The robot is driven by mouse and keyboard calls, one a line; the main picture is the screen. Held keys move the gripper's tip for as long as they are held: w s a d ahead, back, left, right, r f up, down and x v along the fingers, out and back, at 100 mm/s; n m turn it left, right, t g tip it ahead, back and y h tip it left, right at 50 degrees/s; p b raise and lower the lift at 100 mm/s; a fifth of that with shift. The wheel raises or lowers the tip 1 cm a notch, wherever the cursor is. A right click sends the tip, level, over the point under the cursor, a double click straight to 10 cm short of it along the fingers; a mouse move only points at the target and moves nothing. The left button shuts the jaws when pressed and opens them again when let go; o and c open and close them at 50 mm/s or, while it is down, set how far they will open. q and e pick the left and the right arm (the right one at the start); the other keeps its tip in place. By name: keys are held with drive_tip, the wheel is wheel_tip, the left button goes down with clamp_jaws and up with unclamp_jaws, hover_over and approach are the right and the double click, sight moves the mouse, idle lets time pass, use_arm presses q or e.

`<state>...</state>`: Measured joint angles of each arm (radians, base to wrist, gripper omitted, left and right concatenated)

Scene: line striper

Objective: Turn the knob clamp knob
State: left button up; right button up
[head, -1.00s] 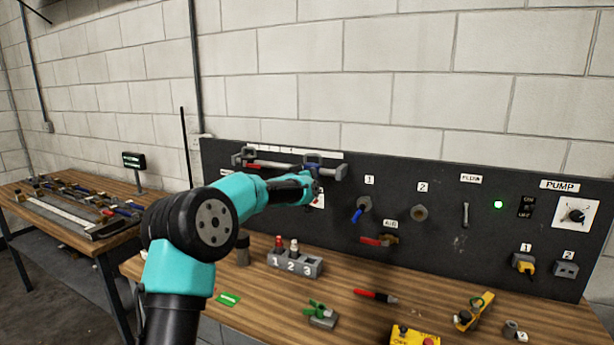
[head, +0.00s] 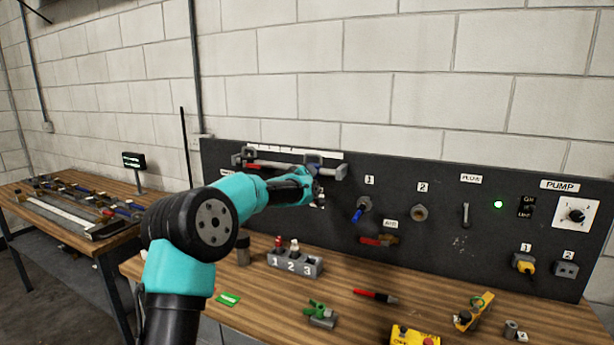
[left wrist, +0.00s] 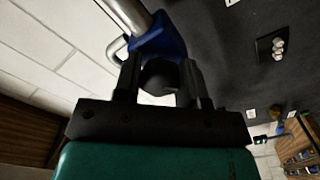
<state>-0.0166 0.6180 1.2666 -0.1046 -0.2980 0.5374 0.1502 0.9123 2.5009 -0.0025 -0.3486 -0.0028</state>
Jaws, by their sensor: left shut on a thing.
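The clamp's dark knob (left wrist: 160,77) is between the two fingers of my left gripper (left wrist: 158,85) in the left wrist view. The gripper is shut on it. The blue clamp body (left wrist: 160,38) is just beyond the knob, and a silver bar (left wrist: 132,14) runs into it. The knob is hidden there by the gripper and wrist. My right gripper is not in view.
The dark panel (head: 460,240) carries valves, a lever and a pump dial (head: 577,215). Another bench (head: 75,210) stands at the left.

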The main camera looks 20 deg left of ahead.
use_arm(q)
drive_tip(key=o, duration=0.9)
drive_tip(key=s, duration=1.1)
drive_tip(key=s+a, duration=0.1)
drive_tip(key=s, duration=0.5)
drive_tip(key=shift+s, duration=0.2)
drive_tip(key=shift+f, duration=0.1)
